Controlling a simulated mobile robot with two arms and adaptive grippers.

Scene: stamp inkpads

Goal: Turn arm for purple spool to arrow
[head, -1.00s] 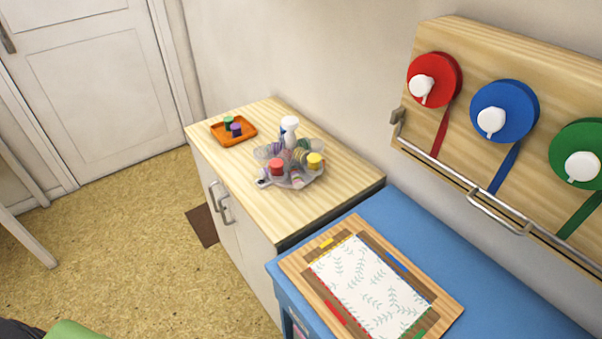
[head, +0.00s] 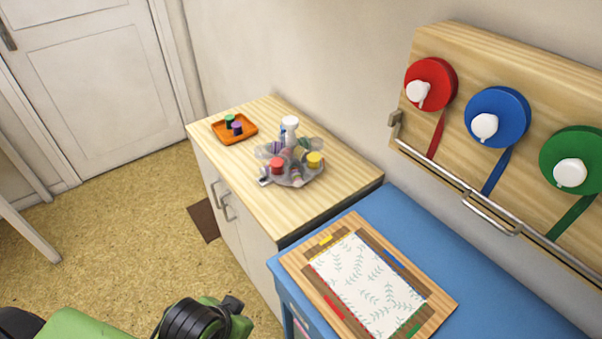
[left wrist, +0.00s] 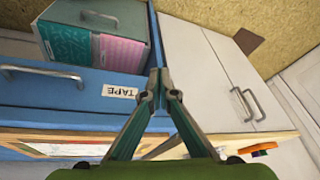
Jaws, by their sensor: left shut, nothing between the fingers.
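A clear carousel (head: 310,177) with a white knob (head: 290,123) stands on the wooden cabinet top. It bears a red spool (head: 277,166) and a yellow spool (head: 314,160); other small parts on it are too small to tell apart. A purple spool (head: 237,129) stands on an orange tray behind it. I cannot make out an arrow or which arm is for purple. My left gripper (left wrist: 157,72) is shut and empty in the left wrist view, in front of the cabinet fronts, apart from the carousel. My right gripper is not in view.
The orange tray (head: 219,129) also holds a green spool (head: 230,121). A framed board (head: 440,306) lies on the blue cabinet (head: 480,290). Red, blue and green tape reels hang at the right. An open drawer (left wrist: 95,62) shows in the wrist view.

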